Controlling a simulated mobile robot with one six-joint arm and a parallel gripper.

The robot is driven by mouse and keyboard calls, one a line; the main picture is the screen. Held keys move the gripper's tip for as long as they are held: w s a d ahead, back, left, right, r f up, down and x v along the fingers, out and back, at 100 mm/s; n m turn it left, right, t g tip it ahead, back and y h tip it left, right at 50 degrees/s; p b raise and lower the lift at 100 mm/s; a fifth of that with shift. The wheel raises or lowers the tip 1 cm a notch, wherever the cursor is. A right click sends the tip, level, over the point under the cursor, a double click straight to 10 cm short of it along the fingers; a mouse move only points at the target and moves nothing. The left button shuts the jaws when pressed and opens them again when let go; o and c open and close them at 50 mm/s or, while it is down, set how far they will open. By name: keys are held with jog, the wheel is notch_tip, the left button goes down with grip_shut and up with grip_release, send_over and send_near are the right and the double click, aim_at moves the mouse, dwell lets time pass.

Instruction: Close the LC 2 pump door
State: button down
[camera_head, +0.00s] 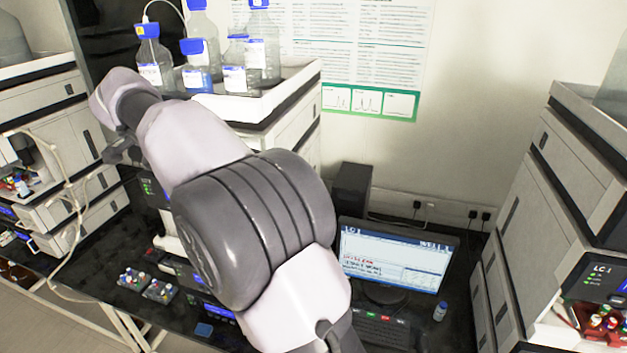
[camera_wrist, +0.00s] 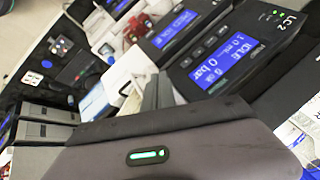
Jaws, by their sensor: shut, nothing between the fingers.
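The LC 2 column stack (camera_head: 290,127) stands at the middle, bottles on top, its front largely hidden behind my arm in the head view. In the wrist view a dark front panel (camera_wrist: 262,42) carries the LC-2 label and a lit blue display (camera_wrist: 222,62) reading IDLE and 0 bar. I cannot tell how far the pump door stands open. My gripper (camera_wrist: 157,92) is shut and empty, its fingers close to the panel's left end; I cannot tell whether they touch it. In the head view the dark gripper (camera_head: 122,152) is left of the stack's front.
A left stack (camera_head: 45,105) with tubing and the LC-1 stack (camera_head: 585,190) flank the bench. Capped bottles (camera_head: 200,70) stand on the middle stack. Vial trays (camera_head: 147,285) lie on the bench front.

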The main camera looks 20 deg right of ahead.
jog(key=shift+w+d+m, duration=0.1)
jog(key=shift+w+m, duration=0.3)
jog(key=shift+w, duration=0.15)
dwell(1.2)
